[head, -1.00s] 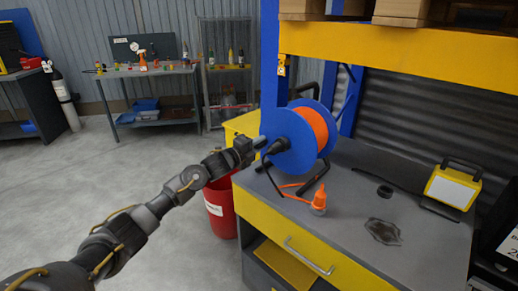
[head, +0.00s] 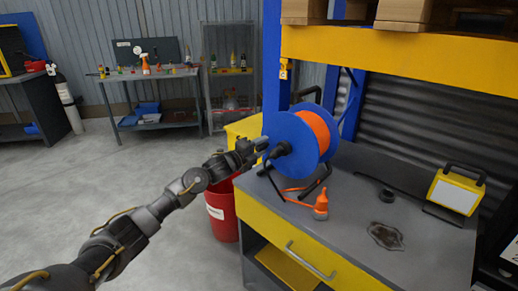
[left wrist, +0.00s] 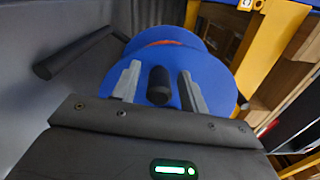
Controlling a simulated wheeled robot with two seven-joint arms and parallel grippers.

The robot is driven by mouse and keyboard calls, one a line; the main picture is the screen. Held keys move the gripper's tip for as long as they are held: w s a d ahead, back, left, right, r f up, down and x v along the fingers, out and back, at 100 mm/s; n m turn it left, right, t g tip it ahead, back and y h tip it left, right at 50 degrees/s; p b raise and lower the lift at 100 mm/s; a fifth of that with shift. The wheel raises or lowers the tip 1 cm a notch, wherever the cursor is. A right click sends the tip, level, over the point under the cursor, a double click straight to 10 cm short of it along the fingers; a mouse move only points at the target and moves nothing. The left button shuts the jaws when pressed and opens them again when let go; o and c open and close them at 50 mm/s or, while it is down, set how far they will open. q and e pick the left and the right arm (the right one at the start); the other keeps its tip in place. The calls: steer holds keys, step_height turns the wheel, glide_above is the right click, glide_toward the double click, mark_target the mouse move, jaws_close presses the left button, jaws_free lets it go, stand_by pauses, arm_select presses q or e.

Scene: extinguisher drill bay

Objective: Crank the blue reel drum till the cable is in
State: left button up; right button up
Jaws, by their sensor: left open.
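The blue reel drum (head: 291,143) stands on a dark frame near the left end of the workbench. Orange cable (head: 319,131) is wound on it, and a loose stretch runs on the bench top to an orange end piece (head: 321,203). A black crank handle (head: 278,151) sticks out from the drum's near face. My left gripper (head: 262,143) is open at this handle. In the left wrist view the black handle (left wrist: 158,84) shows between the two grey fingers, with the blue flange (left wrist: 215,80) behind. Whether the fingers touch it I cannot tell. My right gripper is out of view.
A yellow shelf beam (head: 400,48) spans above. A red bin (head: 222,212) stands left of the bench.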

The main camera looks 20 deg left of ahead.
arm_select(q)
steer(key=v, duration=1)
steer(key=shift+s+a+b, duration=0.15)
steer(key=shift+s+b, duration=0.2)
steer(key=shift+s, duration=0.05)
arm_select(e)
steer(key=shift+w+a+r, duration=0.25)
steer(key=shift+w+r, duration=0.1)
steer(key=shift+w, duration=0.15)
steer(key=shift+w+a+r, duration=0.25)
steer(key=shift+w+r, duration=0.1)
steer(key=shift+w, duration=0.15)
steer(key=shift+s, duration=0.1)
